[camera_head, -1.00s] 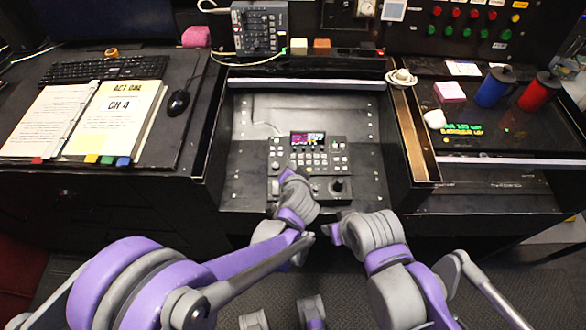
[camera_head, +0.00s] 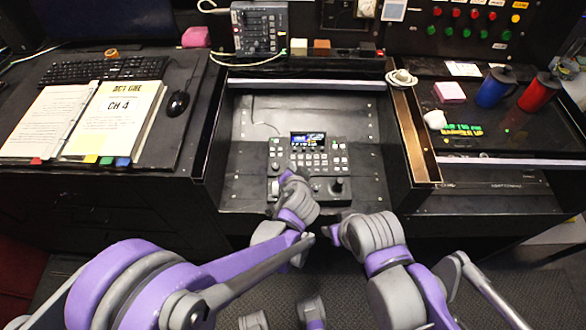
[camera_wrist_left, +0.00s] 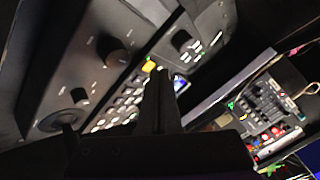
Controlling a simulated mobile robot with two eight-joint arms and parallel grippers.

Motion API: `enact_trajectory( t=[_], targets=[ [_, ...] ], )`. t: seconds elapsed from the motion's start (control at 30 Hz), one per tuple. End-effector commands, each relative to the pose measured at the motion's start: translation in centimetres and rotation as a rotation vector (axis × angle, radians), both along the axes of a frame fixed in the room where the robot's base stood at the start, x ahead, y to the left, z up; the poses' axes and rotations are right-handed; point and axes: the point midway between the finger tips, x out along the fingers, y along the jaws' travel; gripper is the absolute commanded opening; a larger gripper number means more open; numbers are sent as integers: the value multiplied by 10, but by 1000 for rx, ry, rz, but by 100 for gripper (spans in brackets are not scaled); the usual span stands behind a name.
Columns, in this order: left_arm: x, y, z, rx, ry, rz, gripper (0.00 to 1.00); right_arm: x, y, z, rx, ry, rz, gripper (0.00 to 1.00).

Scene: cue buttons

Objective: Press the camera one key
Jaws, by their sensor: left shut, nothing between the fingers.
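A black camera control panel (camera_head: 310,160) sits in the recessed bay of the desk, with a lit screen, rows of small pale keys and a joystick on the right. My left gripper (camera_head: 285,177) is shut and empty over the panel's lower left part, hiding some of it. In the left wrist view the dark shut fingers (camera_wrist_left: 157,88) stand in front of the rows of keys (camera_wrist_left: 122,102). One key glows yellow (camera_wrist_left: 148,66). Key labels are too small to read, so I cannot tell which is camera one. My right gripper (camera_head: 333,231) is below the bay's front edge, its jaws unclear.
A switcher with faders (camera_head: 260,28) stands behind the bay. An open binder (camera_head: 80,120), keyboard (camera_head: 105,69) and mouse (camera_head: 178,103) lie on the left. The bay around the panel is clear.

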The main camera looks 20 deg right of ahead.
Motion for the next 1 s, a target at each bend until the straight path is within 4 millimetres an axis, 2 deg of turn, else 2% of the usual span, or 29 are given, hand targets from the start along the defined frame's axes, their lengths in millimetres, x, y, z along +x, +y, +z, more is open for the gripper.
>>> enact_trajectory(
  t=[0.17, 0.57, 1.0],
  targets=[
    [-1, 0, 10, -1, -1, -1, 0, 1, 0, 7, 0, -2, 0, 50],
    [-2, 0, 13, -1, -1, -1, 0, 1, 0, 9, 0, -3, 0, 50],
    [-7, 1, 55, 0, -1, -2, 0, 7, 0, 40, 0, -15, 0, 50]
  ],
)
